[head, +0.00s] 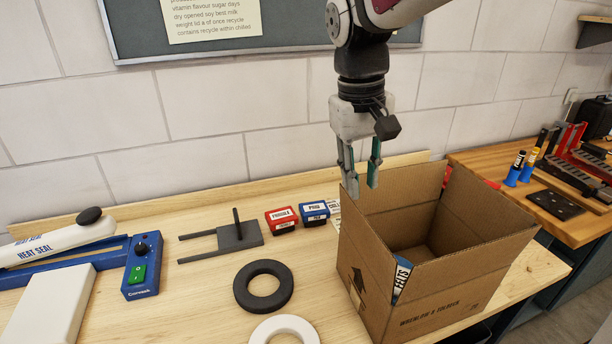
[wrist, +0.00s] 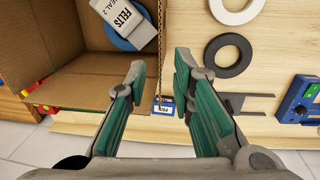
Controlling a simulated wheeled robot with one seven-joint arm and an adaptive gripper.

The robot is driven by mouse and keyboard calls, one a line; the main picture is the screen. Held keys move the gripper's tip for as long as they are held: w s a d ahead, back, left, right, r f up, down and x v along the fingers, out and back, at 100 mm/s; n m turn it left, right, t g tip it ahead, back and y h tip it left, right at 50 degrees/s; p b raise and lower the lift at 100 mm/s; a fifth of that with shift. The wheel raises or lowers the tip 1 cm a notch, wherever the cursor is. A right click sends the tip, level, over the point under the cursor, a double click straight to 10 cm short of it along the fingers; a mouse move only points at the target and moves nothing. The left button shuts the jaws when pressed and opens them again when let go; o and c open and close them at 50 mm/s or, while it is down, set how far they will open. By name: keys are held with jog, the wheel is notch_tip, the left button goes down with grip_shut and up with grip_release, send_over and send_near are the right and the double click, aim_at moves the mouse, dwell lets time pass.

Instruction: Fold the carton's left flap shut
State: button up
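The open brown carton (head: 440,285) stands at the right of the bench. Its left flap (head: 364,232) stands raised, with its top edge free. My gripper (head: 362,184) points down at the far end of this flap, by the carton's back left corner. In the wrist view, my gripper (wrist: 160,62) is open, with the flap's thin edge showing between its fingertips. I cannot tell whether either finger touches it. A white box marked FELTS (wrist: 125,20) and a blue round thing lie inside the carton.
Left of the carton lie a black ring (head: 263,287), a white ring (head: 284,330) and a grey forked fixture (head: 238,236). A red box (head: 281,220) and a blue box (head: 314,213) stand behind. A heat sealer (head: 140,268) is at the far left.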

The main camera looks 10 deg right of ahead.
aim_at(360, 237)
jog(key=f, duration=0.4)
jog(key=d+f, duration=0.1)
jog(key=f, duration=0.9)
jog(key=shift+w+d+p, duration=0.25)
jog(key=shift+d+p, duration=0.1)
grip_shut()
